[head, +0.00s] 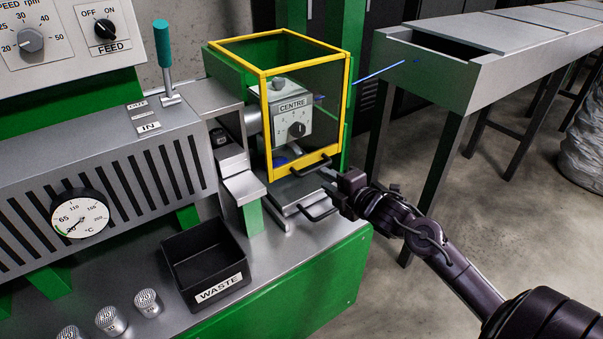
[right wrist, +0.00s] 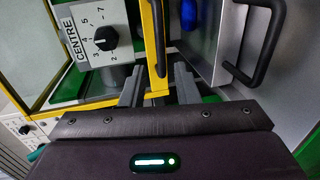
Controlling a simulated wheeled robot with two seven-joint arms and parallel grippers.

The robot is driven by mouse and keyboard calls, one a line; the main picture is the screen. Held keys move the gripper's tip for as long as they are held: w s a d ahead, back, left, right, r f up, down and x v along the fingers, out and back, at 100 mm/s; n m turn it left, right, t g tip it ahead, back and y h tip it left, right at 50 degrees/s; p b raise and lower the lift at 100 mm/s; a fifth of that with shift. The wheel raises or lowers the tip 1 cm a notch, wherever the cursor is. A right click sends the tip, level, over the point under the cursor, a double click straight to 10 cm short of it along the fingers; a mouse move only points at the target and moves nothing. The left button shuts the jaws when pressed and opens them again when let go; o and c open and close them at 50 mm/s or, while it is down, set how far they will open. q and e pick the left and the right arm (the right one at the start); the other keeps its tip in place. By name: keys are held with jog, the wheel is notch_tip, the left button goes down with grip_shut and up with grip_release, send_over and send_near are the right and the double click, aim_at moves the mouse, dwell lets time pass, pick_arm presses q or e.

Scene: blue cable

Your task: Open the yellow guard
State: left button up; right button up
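The yellow guard (head: 264,125) is a yellow-framed box with clear panels. It stands closed over the grey CENTRE unit (head: 291,112). A black handle (head: 311,167) sits on its lower front bar. My right gripper (head: 332,183) is just in front of and to the right of this handle. In the right wrist view, my right gripper (right wrist: 159,85) is open. Its two fingers point toward the yellow frame (right wrist: 150,55), with the lower end of the black handle (right wrist: 159,40) in line with the gap; contact cannot be told. My left gripper is not in view.
A second black handle (head: 319,212) is on the grey part below the guard; it also shows in the right wrist view (right wrist: 262,60). A black WASTE bin (head: 205,262) stands at the front left. A blue cable (head: 380,72) runs to the grey trough (head: 462,85) at right.

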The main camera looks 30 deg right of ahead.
aim_at(313, 172)
jog(key=x, duration=0.7)
jog(key=shift+w+a+f, duration=0.15)
jog(key=shift+w, duration=0.1)
grip_shut()
